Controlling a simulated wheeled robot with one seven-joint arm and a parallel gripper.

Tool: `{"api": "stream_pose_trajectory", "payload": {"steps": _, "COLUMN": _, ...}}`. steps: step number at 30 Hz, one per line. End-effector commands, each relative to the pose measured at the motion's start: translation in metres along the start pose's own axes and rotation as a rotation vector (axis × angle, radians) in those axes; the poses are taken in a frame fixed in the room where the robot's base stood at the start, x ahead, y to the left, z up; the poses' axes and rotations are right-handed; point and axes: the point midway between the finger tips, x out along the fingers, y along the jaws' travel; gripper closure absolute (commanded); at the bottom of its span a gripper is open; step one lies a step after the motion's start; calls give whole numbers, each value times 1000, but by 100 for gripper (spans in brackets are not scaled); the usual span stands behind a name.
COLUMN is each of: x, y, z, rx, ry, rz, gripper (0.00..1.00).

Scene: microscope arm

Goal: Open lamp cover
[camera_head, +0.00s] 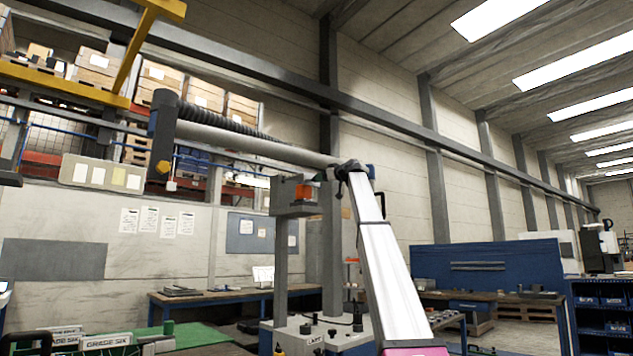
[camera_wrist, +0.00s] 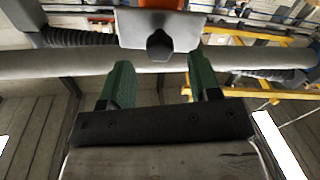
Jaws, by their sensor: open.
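In the wrist view, my gripper (camera_wrist: 159,66) has its two green fingers apart with nothing between them. Just beyond the fingertips is a light grey plate (camera_wrist: 186,30) with a dark knob (camera_wrist: 160,45), roughly centred between the fingers; an orange part (camera_wrist: 160,4) shows at the plate's edge. This looks like the lamp cover, but I cannot be sure. No contact is visible. In the head view, an orange block (camera_head: 305,192) sits at the top of a grey stand (camera_head: 281,250), just left of my dark gripper (camera_head: 343,170), whose fingers are too small to make out.
A long grey tube (camera_head: 258,147) with a ribbed hose runs behind the gripper; the tube also crosses the wrist view (camera_wrist: 60,64). A yellow beam (camera_head: 140,45) hangs upper left. Workbenches (camera_head: 225,296) and a blue panel (camera_head: 485,264) stand behind.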

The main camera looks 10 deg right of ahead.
Motion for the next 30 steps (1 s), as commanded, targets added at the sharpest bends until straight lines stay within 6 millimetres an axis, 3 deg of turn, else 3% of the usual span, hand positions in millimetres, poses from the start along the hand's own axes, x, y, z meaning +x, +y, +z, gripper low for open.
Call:
{"api": "stream_pose_trajectory", "payload": {"steps": 3, "x": 24, "y": 2, "z": 0, "rx": 1, "ry": -1, "rz": 0, "gripper": 43}}
{"api": "stream_pose_trajectory", "payload": {"steps": 7, "x": 42, "y": 1, "z": 0, "rx": 0, "ry": -1, "rz": 0, "gripper": 43}}
{"api": "stream_pose_trajectory", "payload": {"steps": 18, "x": 51, "y": 0, "z": 1, "rx": 0, "ry": -1, "rz": 1, "gripper": 43}}
{"api": "stream_pose_trajectory", "payload": {"steps": 19, "x": 51, "y": 0, "z": 1, "rx": 0, "ry": -1, "rz": 1, "gripper": 47}}
{"api": "stream_pose_trajectory", "payload": {"steps": 24, "x": 51, "y": 0, "z": 1, "rx": 0, "ry": -1, "rz": 1, "gripper": 100}}
{"api": "stream_pose_trajectory", "payload": {"steps": 30, "x": 52, "y": -2, "z": 0, "rx": 0, "ry": -1, "rz": 1, "gripper": 100}}
